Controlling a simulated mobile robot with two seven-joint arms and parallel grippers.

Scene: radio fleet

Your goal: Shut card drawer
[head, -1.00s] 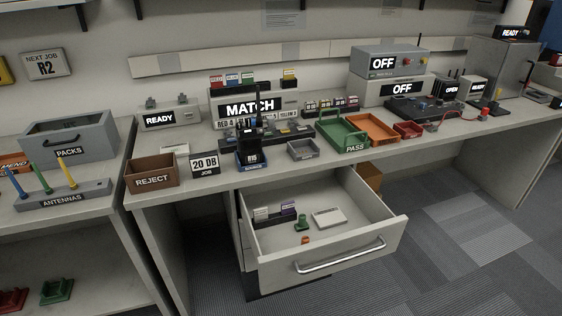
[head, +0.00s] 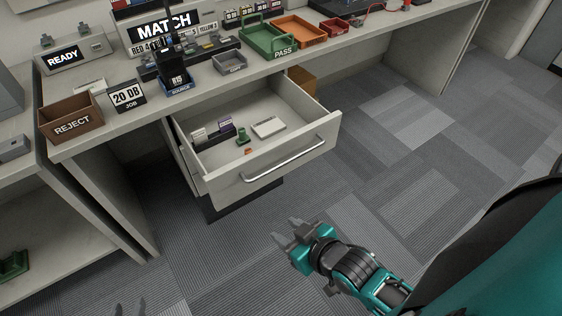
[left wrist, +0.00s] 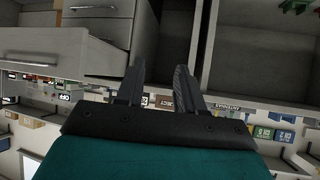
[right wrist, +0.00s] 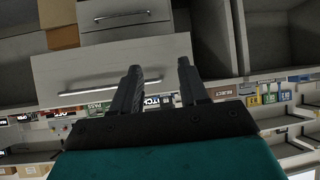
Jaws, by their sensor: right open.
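The card drawer (head: 270,160) is pulled out under the bench, with a silver bar handle (head: 285,160) on its front. In it lie a dark card rack (head: 215,135), a flat white box (head: 268,127), a small green piece (head: 241,136) and an orange piece (head: 248,151). My right gripper (head: 283,238) is open and empty, in front of and below the drawer, apart from the handle. The drawer front also shows in the right wrist view (right wrist: 150,58). My left gripper (left wrist: 161,66) is open and empty; only its tips show at the head view's bottom edge.
The bench above carries a brown REJECT bin (head: 72,122), a 20 DB job sign (head: 127,97), a dark source stand (head: 177,75), a grey tray (head: 230,62) and a green PASS tray (head: 283,52). A brown box (head: 303,80) stands behind the drawer. The carpet in front is clear.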

